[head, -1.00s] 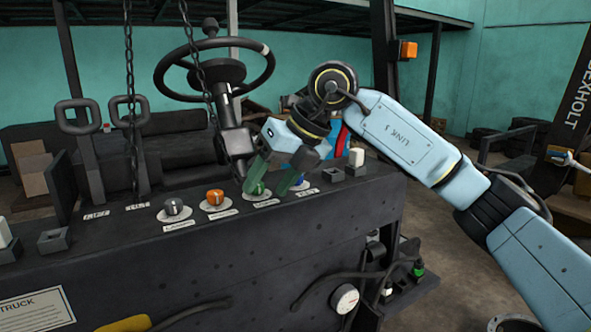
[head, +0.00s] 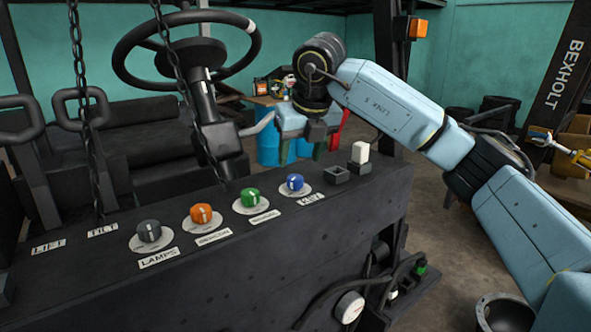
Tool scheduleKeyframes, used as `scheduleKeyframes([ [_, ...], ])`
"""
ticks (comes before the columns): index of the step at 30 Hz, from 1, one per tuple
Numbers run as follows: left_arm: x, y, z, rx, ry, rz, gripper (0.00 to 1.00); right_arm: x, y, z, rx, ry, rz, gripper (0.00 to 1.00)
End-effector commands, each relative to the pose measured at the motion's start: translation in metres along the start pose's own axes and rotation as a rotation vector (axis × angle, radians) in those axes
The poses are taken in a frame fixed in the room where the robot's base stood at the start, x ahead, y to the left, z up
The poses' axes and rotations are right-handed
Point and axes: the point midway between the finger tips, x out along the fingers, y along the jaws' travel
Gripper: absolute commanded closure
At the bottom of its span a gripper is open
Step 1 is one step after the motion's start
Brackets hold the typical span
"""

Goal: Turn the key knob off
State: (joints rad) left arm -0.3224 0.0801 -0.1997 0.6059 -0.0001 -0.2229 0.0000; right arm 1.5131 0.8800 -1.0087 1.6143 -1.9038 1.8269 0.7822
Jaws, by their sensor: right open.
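The blue knob (head: 295,183), with a white pointer mark, sits on a white disc on the dark panel. The label (head: 311,199) beside it appears to read KEY. The pointer looks roughly upright; its exact angle is hard to tell. My right gripper (head: 302,152) is above and behind the blue knob, with its green fingers apart and pointing down. It is empty and appears clear of the knob. My left gripper is not in view.
A green knob (head: 250,197), an orange knob (head: 201,214) and a grey knob (head: 149,231) line the panel to the left. A white-topped switch (head: 360,152) stands to the right. A steering wheel (head: 186,45) and hanging chains (head: 85,110) are at the left.

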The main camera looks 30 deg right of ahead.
Motion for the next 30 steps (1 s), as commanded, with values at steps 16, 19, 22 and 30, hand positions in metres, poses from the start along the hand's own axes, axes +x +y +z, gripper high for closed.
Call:
scheduleKeyframes([
  [16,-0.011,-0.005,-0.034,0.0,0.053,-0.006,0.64,0.061,0.0,0.0,0.0,-0.001,0.001,0.44],
  [19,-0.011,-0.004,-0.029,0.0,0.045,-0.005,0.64,0.061,0.0,0.0,-0.001,-0.001,0.001,0.44],
  [22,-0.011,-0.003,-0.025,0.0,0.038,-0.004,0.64,0.061,0.0,0.0,-0.001,-0.001,0.001,0.44],
  [30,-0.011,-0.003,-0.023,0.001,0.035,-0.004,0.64,0.061,0.0,0.0,-0.001,-0.001,0.001,0.79],
])
